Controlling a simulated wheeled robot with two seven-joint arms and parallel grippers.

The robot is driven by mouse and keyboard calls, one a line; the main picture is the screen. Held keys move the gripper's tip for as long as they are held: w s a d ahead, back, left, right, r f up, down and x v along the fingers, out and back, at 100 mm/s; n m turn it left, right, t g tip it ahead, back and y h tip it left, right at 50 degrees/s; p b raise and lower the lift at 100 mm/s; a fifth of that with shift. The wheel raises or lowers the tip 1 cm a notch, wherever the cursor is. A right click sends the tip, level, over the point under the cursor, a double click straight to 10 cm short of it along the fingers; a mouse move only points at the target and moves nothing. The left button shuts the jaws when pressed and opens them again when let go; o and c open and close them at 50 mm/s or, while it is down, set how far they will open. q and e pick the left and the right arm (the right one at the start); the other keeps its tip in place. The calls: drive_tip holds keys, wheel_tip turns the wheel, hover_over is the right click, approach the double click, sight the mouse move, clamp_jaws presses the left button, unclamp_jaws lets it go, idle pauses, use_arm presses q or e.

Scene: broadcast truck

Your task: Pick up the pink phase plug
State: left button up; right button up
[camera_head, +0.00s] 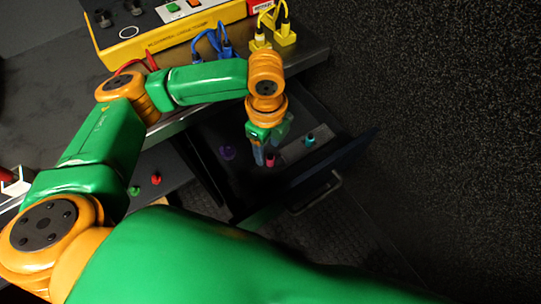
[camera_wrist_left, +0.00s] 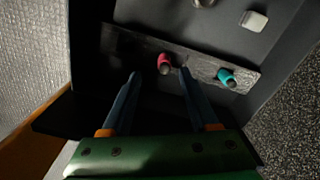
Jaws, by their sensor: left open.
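The pink phase plug (camera_head: 270,160) stands in the open dark drawer below the bench. In the left wrist view the pink plug (camera_wrist_left: 164,64) is on a flat grey strip, just past the fingertips and closer to the right finger. My left gripper (camera_head: 270,148) points down into the drawer, open and empty, with its blue fingers beside the pink plug in the head view. Both fingers of the left gripper (camera_wrist_left: 160,80) show apart in the wrist view. I cannot tell whether a finger touches the plug. My right gripper is not in view.
A teal plug (camera_head: 310,140) stands on the same strip, right of the pink one. A purple round thing (camera_head: 227,152) lies to the left. The drawer front with its handle (camera_head: 318,193) borders the space. Red (camera_head: 156,179) and green (camera_head: 134,190) plugs sit farther left.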

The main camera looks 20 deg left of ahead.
sight(270, 155)
use_arm(q)
drive_tip(key=f, duration=0.4)
drive_tip(key=f+b, duration=0.1)
drive_tip(key=f, duration=0.1)
drive_tip(key=shift+w+d+f, duration=0.1)
drive_tip(key=shift+w+d, duration=0.15)
clamp_jaws()
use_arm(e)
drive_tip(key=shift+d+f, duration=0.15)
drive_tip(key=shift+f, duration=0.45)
